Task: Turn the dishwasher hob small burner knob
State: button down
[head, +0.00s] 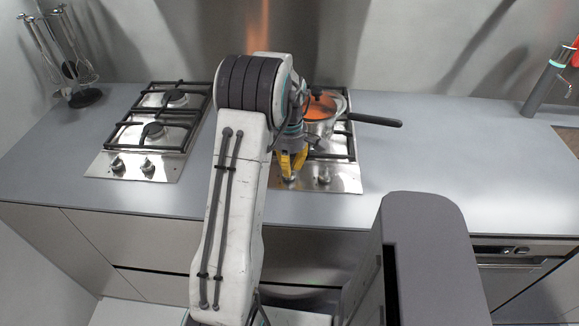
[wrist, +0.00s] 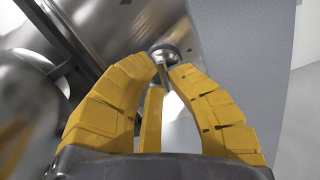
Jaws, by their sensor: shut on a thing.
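The right hob (head: 345,172) is a steel plate with black grates and two front knobs. My gripper (head: 290,177) reaches down over its front left, with yellow fingers at the left knob. In the wrist view, my gripper (wrist: 167,68) has its fingertips closed around a small silver knob (wrist: 163,49), whose round end shows just beyond them. The hob's right knob (head: 324,177) stands free to the right. My arm hides the hob's left side, and the fingers hide most of the gripped knob. I cannot tell which burner it serves.
A pot with orange contents (head: 318,108) sits on the right hob, its black handle (head: 378,121) pointing right. A second hob (head: 130,166) with two knobs is at the left. A utensil stand (head: 85,97) is at the far left. Grey counter (head: 440,155) is clear right of the hob.

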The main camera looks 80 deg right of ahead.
dwell(0.3)
jog(key=c, duration=1.2)
grip_release()
jog(key=shift+r, duration=0.1)
notch_tip(320, 180, up, 12)
jog(key=shift+f, duration=0.1)
